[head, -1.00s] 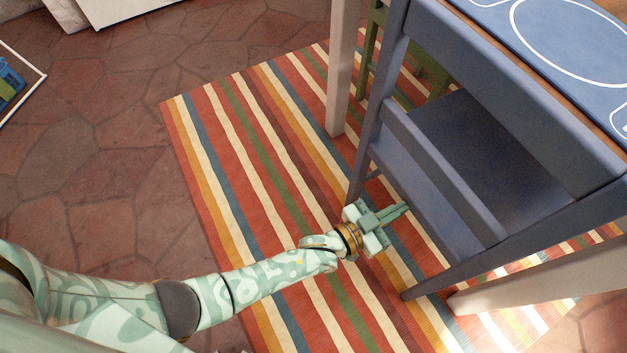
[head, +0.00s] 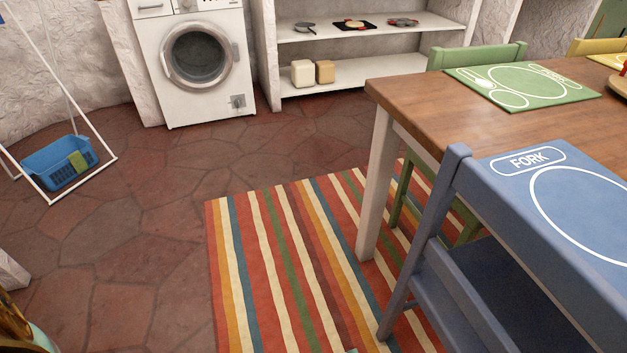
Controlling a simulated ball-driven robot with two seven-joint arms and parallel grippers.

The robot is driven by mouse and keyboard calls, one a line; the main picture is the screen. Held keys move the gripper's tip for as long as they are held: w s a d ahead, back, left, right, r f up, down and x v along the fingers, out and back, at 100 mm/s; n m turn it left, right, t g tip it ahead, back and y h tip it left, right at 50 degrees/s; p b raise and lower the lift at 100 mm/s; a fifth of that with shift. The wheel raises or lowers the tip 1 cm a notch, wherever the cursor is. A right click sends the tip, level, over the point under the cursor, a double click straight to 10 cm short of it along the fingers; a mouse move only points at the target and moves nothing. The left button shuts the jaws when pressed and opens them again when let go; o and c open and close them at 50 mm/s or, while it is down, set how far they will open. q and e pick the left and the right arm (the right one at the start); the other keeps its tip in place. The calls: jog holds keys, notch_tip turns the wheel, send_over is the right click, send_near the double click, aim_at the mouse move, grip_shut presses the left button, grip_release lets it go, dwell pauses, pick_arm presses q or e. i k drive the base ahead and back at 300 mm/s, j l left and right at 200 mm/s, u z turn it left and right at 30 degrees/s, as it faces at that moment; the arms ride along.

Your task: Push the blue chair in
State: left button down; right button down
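The blue chair (head: 466,298) stands at the near side of the wooden table (head: 440,103), in the right of the head view. It is upright, and its backrest is close against the table edge beside the blue placemat (head: 572,190). Its lower right part is cut off by the frame. I cannot tell whether the backrest touches the table. A piece of my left arm shows at the bottom left corner, but its gripper is out of view. My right gripper is not in view.
A striped rug (head: 290,260) lies under the chair and table. A green chair (head: 478,57) stands at the table's far left side. A blue basket (head: 58,163) and a washing machine (head: 198,60) stand farther back.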

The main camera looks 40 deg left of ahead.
aim_at(476, 297)
jog(key=k+j, duration=0.8)
jog(key=j, duration=0.05)
